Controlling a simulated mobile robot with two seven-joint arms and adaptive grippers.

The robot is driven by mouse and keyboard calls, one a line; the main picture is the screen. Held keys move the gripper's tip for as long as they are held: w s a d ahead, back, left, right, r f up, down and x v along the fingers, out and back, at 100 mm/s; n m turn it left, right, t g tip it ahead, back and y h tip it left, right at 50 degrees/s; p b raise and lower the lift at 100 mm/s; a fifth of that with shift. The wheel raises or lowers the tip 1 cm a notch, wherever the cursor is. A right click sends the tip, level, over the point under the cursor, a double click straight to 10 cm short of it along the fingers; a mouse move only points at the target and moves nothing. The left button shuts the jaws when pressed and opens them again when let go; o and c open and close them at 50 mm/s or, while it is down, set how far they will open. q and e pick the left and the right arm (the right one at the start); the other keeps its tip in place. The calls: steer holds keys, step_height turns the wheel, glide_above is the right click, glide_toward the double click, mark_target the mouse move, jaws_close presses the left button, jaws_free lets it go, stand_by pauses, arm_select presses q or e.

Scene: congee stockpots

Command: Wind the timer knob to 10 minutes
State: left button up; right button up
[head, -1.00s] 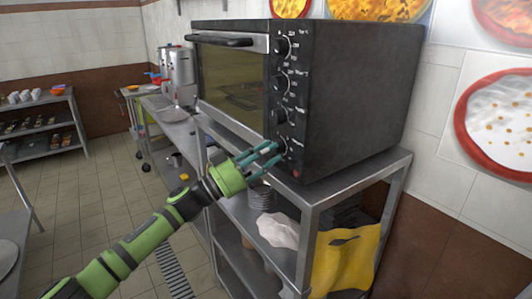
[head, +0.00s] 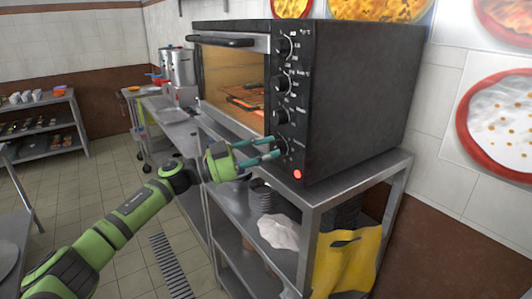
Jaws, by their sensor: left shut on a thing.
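The black oven (head: 355,100) has several round knobs in a column on its front panel. The timer knob (head: 281,146) appears to be the lowest one, though I cannot read its label or dial marks. My left gripper (head: 276,148) comes from the left with its two teal fingers around this lowest knob, shut on it. The fingers partly hide the knob, and its exact angle cannot be told. The red lamp (head: 297,174) below it is lit, and the oven window (head: 235,80) glows orange over a rack inside. My right gripper is not in view.
Steel pots (head: 181,66) stand on a counter behind.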

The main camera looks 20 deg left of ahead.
arm_select(q)
steer(key=m, duration=0.2)
steer(key=r+m+g+y, duration=0.1)
steer(key=m, duration=0.1)
steer(key=shift+a+r+m+p, duration=0.1)
steer(key=shift+r+m+p, duration=0.05)
steer(key=shift+m+p, duration=0.2)
steer(key=shift+m+g+y, duration=0.5)
steer(key=shift+m+y, duration=0.1)
steer(key=shift+m, duration=0.85)
steer(key=o, duration=1.1)
steer(key=shift+s+d, duration=0.1)
steer(key=shift+d, duration=0.15)
steer(key=shift+a+f, duration=0.25)
steer(key=shift+a, duration=0.2)
steer(key=v, duration=1.1)
steer(key=shift+s+r, duration=0.25)
